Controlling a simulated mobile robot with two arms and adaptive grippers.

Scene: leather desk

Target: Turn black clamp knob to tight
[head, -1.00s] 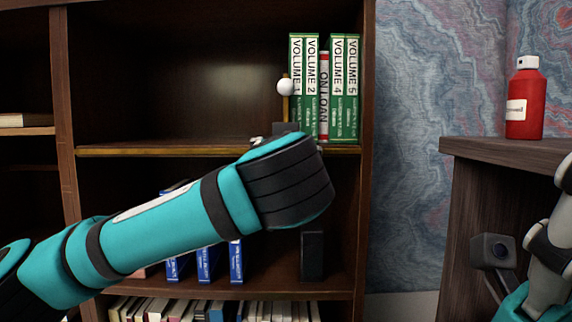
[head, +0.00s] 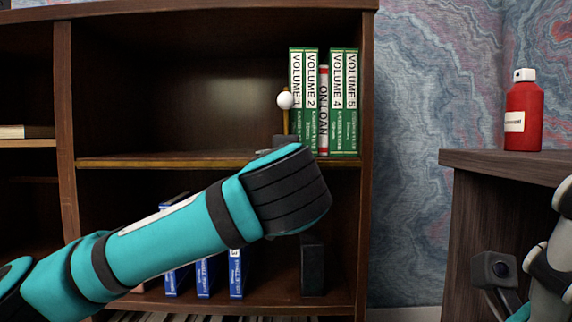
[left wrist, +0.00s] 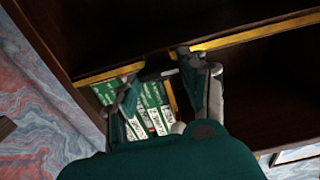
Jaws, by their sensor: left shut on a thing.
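The black clamp knob (left wrist: 158,74) shows in the left wrist view as a dark bar between my left gripper's fingers (left wrist: 162,72), at the front edge of the shelf. The fingers are shut on it. In the head view my left wrist hides the knob and most of that gripper. A dark block (head: 285,141) with a thin brass rod and a white ball (head: 285,100) stands just behind, beside the books. The ball also shows in the left wrist view (left wrist: 178,127). Only part of my right gripper (head: 550,262) shows at the right edge; its fingertips are out of frame.
Green volumes and a red-and-white "ON LOAN" book (head: 323,110) stand on the shelf (head: 180,162) to the right. Blue books (head: 236,272) and a black block (head: 312,268) are below. A red bottle (head: 523,112) stands on a cabinet at right. The upper shelf's left part is clear.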

